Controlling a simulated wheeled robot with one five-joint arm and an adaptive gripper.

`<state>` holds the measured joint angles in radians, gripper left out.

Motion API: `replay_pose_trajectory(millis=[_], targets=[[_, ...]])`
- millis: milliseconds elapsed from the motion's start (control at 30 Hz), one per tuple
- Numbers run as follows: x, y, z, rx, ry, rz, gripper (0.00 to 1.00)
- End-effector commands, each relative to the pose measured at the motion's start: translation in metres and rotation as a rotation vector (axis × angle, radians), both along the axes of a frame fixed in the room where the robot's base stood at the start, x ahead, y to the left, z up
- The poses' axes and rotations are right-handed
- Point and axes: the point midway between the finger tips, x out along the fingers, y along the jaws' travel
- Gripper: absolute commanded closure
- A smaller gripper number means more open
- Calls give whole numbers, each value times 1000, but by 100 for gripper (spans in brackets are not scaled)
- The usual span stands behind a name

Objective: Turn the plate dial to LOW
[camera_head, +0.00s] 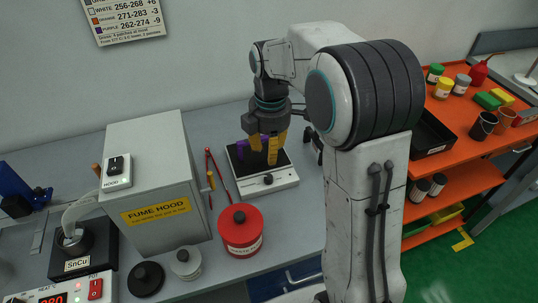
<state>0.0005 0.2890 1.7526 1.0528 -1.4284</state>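The plate is a pale, low unit with a dark top (240,172) on the grey bench. Its black dial (268,179) is on the front face. The dial's setting and any LOW mark are too small to read. My gripper (264,150) hangs over the plate top, behind and above the dial and apart from it. Its yellow fingers point down and look spread. A purple piece (242,147) shows beside and behind the fingers at the plate. I cannot tell whether the fingers touch it. My gripper hides part of the plate top.
A red tin (240,230) stands in front of the plate, with red tongs (212,175) to its left. The grey fume hood (150,185) stands further left. An orange shelf (460,140) is at right.

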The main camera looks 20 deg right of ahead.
Motion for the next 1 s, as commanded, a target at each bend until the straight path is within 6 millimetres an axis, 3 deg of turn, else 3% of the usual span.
replay_pose_trajectory(millis=[367,1000], targets=[[2,2,-39,-15,3,321,65],[5,2,-104,-16,2,335,65]])
